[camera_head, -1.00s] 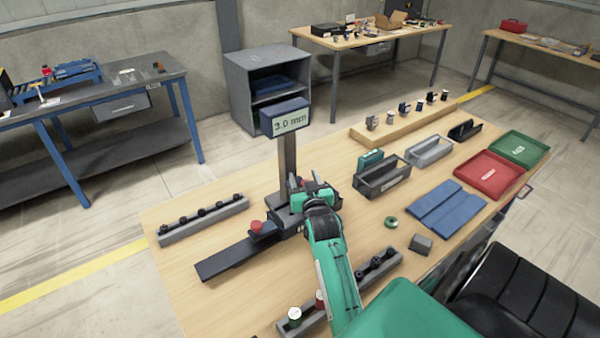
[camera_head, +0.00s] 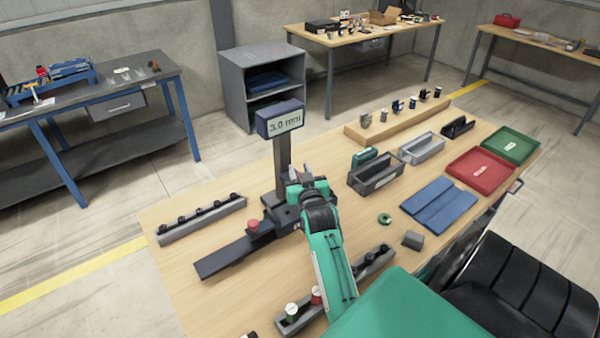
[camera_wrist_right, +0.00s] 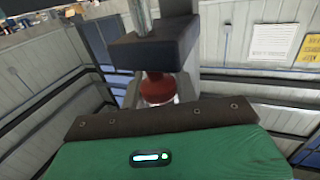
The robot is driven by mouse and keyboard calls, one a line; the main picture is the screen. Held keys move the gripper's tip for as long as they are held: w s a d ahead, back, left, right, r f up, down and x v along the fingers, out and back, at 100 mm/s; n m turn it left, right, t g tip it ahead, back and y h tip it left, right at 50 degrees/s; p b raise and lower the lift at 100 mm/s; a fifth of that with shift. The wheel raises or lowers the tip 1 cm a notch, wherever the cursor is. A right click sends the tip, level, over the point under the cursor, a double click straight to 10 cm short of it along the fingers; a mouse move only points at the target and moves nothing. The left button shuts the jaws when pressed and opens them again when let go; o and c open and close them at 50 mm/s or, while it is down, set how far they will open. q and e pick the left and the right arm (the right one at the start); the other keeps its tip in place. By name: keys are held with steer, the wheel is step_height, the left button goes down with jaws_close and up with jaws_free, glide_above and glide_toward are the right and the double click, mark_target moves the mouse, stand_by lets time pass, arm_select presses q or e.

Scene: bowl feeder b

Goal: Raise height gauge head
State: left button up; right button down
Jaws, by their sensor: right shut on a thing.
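The height gauge stands on the wooden table in the head view, with a dark column (camera_head: 281,153), a long dark base (camera_head: 222,259) and a display (camera_head: 285,120) reading 3.0 mm. My right gripper (camera_head: 303,178) is at the lower part of the column. In the right wrist view, a red knob (camera_wrist_right: 158,88) is just beyond the gripper's green body, below a dark block (camera_wrist_right: 155,44) on the gauge. The gripper is shut on the red knob; its fingertips are mostly hidden. My left gripper is out of view.
A red button (camera_head: 253,225) sits on the gauge base. A rail of dark parts (camera_head: 201,219) lies to the left. Dark and grey bins (camera_head: 376,180), a blue mat (camera_head: 438,203) and red (camera_head: 480,172) and green (camera_head: 511,145) trays stand to the right.

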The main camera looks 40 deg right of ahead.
step_height(320, 180, up, 4)
steer(key=shift+p, duration=0.8)
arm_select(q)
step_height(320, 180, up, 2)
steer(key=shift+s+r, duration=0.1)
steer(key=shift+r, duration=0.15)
arm_select(e)
steer(key=shift+d, duration=0.1)
steer(key=c, duration=1.1)
jaws_free()
steer(key=shift+f, duration=0.1)
steer(key=shift+o, duration=0.2)
steer(key=shift+w+f, duration=0.1)
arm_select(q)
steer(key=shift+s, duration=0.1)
arm_select(e)
steer(key=shift+f, duration=0.1)
